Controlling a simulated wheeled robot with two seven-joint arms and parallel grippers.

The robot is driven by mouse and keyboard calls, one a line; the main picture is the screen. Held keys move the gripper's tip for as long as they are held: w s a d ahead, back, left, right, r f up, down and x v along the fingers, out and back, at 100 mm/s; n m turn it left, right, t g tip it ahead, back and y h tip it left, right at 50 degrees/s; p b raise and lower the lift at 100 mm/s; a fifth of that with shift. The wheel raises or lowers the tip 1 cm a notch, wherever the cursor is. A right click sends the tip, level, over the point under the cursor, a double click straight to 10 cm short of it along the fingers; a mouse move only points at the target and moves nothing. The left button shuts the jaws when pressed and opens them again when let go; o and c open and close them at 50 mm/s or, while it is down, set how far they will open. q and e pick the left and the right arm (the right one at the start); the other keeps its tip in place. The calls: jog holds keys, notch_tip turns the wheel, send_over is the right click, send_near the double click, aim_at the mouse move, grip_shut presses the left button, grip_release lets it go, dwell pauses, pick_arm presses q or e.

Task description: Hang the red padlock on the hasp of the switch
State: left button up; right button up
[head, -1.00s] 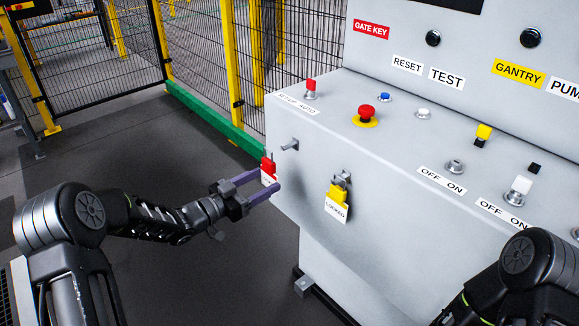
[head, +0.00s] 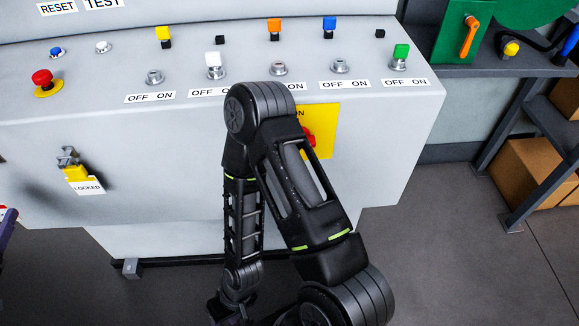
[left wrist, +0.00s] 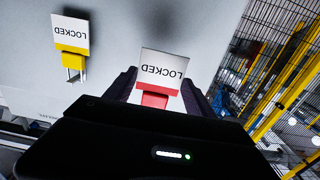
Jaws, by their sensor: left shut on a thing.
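The red padlock (left wrist: 155,99) with its white LOCKED tag (left wrist: 162,67) is held between the fingers of my left gripper (left wrist: 160,90) in the left wrist view. In the head view only a finger of that gripper (head: 5,230) and a bit of the tag show at the left edge. A switch with a yellow plate (head: 322,145) and a red part is on the front of the grey console, mostly behind my right arm; its hasp cannot be made out. My right gripper (head: 232,312) is partly cut off at the bottom of the head view, its jaws unclear.
A yellow padlock (head: 77,173) with a LOCKED tag hangs from a bracket on the console front (head: 150,150). Buttons and key switches line the console top. A dark bench (head: 470,70) and a cardboard box (head: 535,165) stand at right. Floor before the console is open.

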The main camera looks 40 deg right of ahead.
pick_arm(q)
jog(key=s+r+n+t+y, duration=0.3)
jog(key=s+r+y, duration=0.3)
jog(key=s+r, duration=0.2)
jog(key=shift+s+a+r+n, duration=0.25)
jog(key=shift+a+n, duration=0.1)
jog(key=shift+n, duration=0.45)
